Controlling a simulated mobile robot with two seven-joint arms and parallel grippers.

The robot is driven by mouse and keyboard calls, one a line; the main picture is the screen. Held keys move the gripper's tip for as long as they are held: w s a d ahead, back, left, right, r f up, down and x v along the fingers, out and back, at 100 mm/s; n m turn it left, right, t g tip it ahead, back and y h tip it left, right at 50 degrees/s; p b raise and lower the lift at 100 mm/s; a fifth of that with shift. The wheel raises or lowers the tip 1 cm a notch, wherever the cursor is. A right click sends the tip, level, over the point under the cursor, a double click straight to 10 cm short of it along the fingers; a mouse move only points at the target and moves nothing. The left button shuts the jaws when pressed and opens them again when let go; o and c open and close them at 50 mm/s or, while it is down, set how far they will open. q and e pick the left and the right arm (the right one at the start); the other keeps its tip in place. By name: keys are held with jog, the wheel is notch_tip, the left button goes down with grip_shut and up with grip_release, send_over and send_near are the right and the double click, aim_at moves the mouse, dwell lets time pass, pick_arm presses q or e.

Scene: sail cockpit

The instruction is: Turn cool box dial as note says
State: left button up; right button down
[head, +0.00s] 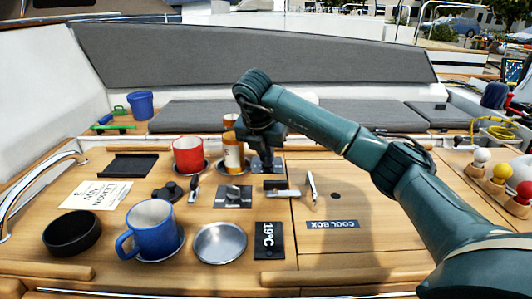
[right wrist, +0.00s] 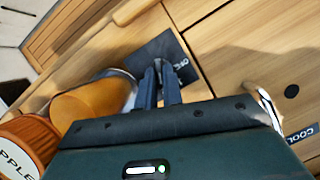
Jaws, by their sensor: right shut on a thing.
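My right gripper (head: 265,150) reaches down to a dark plate (head: 257,166) at the back of the table, left of the cool box lid. In the right wrist view its fingers (right wrist: 159,82) are shut on the dial of this dark plate (right wrist: 184,70); the fingers hide most of the dial, and the plate's lettering is only partly visible. A black card (head: 268,240) reading 19°C lies at the front, left of the "COOL BOX" label (head: 332,225). A white note (head: 96,194) lies at the left; its handwriting is hard to read. My left gripper is out of view.
An amber jar (head: 233,152) stands close left of the gripper; its orange "APPLE" lid (right wrist: 28,140) shows in the wrist view. Red mug (head: 188,154), blue mug (head: 150,228), metal dish (head: 220,243), black bowl (head: 72,232) and another dial plate (head: 233,197) stand nearby.

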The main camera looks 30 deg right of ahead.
jog(key=c, duration=1.5)
grip_release()
jog(key=shift+c, duration=0.2)
jog(key=shift+s+a+r, duration=0.1)
jog(key=shift+a+r, duration=0.05)
jog(key=shift+r, duration=0.4)
pick_arm(q)
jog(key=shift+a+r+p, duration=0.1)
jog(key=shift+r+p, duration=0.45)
jog(key=shift+p, duration=0.4)
pick_arm(e)
jog(key=v, duration=1.2)
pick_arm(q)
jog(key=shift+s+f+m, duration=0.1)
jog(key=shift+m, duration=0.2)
pick_arm(e)
jog(key=shift+a, duration=0.1)
